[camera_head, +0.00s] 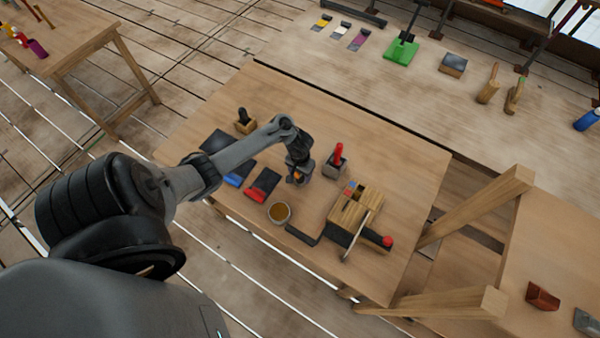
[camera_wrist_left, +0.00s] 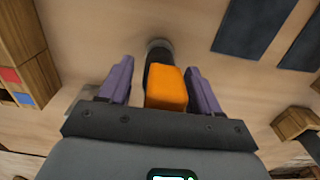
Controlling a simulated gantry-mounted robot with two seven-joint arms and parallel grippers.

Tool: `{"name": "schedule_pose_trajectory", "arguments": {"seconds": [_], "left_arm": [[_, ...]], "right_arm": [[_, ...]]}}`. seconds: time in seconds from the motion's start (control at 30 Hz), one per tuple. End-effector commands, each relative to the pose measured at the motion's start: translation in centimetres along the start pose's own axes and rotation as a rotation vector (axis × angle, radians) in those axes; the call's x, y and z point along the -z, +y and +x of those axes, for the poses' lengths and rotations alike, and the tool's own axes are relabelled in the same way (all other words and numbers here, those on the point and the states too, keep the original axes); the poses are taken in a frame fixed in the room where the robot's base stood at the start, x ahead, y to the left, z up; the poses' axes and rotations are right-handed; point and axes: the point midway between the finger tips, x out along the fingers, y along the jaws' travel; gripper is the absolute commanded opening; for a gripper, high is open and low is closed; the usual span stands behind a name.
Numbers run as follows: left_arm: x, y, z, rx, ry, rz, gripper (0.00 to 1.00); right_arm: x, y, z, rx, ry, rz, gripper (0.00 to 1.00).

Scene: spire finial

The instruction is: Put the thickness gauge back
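An orange block-shaped piece (camera_wrist_left: 167,88) on a dark shaft with a grey round end is between my left gripper's purple fingers (camera_wrist_left: 160,86) in the left wrist view. A gap shows on its left side, and the right finger is very close to it. In the head view my left gripper (camera_head: 298,172) is low over the middle of the table, with the orange piece (camera_head: 298,178) partly hidden by it. The orange piece may be the thickness gauge; I cannot tell for sure. My right gripper is not in view.
The wooden table (camera_head: 400,150) holds a slotted wooden block (camera_head: 350,212), a red-handled tool (camera_head: 338,153) in a grey holder, a round cup (camera_head: 279,212), a red-and-black piece (camera_head: 264,184), a dark pad (camera_head: 216,140) and a black-handled piece (camera_head: 244,115). The table's right part is clear.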

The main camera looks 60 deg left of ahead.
Motion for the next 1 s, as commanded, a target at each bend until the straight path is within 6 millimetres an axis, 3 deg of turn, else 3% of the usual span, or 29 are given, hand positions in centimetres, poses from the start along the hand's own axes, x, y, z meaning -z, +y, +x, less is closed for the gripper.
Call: {"name": "schedule_pose_trajectory", "arguments": {"seconds": [0.27, 0.43, 0.83, 1.0], "left_arm": [[0.0, 0.0, -0.1, 0.0, 0.0, 0.0, 0.63], [0.1, 0.1, -1.3, -0.002, 0.002, 0.001, 0.63], [0.1, 0.0, -8.7, 0.0, 0.003, 0.002, 0.63], [0.0, 0.0, -10.9, 0.001, 0.001, 0.001, 0.63]], "right_arm": [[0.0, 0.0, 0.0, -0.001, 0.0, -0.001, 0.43], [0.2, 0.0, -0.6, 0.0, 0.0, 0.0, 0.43], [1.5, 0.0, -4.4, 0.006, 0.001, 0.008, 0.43], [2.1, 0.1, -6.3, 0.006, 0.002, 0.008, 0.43]]}}
